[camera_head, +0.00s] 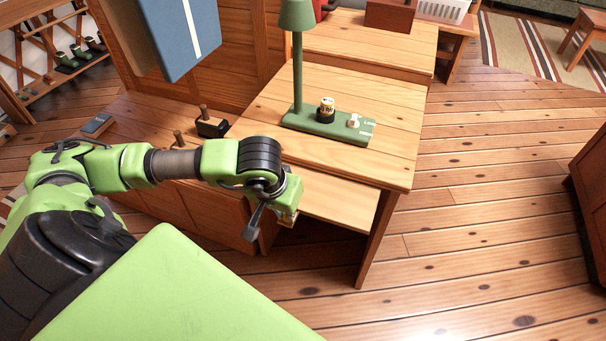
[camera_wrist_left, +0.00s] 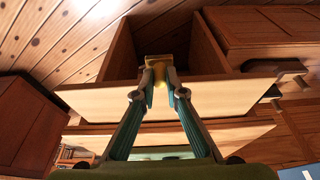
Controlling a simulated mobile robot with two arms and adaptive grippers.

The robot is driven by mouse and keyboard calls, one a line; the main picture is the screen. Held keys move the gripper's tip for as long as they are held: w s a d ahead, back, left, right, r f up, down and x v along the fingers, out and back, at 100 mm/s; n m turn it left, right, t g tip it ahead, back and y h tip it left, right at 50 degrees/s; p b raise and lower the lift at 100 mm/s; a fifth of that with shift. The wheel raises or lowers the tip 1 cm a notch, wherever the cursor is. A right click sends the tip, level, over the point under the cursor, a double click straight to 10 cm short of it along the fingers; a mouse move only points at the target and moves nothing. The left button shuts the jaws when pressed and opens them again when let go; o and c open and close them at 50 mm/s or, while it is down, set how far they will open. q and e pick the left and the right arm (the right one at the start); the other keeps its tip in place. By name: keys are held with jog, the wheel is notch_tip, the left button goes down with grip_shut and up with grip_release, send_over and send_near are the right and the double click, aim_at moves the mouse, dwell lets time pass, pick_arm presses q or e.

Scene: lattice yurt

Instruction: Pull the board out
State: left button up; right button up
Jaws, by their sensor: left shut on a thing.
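The board (camera_head: 335,200) is a pale wooden panel just under the desk top, sticking out past its front edge. In the left wrist view the board (camera_wrist_left: 220,95) runs across the picture as a pale strip behind the fingers. My left gripper (camera_head: 286,214) is at the board's front edge. The left wrist view shows its fingertips (camera_wrist_left: 160,72) shut on a small brass-coloured knob (camera_wrist_left: 158,60). How the knob joins the board is hidden by the fingers. My right gripper is in neither view.
A dark box with a peg (camera_head: 211,125) stands left. Wooden floor (camera_head: 470,220) is clear to the right, up to a brown cabinet (camera_head: 590,190).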

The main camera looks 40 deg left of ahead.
pick_arm(q)
jog(key=shift+s+d+f, duration=0.1)
jog(key=shift+s, duration=0.4)
jog(key=shift+s+d+b, duration=0.1)
jog(key=shift+s+b, duration=0.35)
jog(key=shift+s, duration=0.05)
jog(key=shift+s+d+b, duration=0.2)
jog(key=shift+s+b, duration=0.25)
jog(key=shift+s, duration=0.55)
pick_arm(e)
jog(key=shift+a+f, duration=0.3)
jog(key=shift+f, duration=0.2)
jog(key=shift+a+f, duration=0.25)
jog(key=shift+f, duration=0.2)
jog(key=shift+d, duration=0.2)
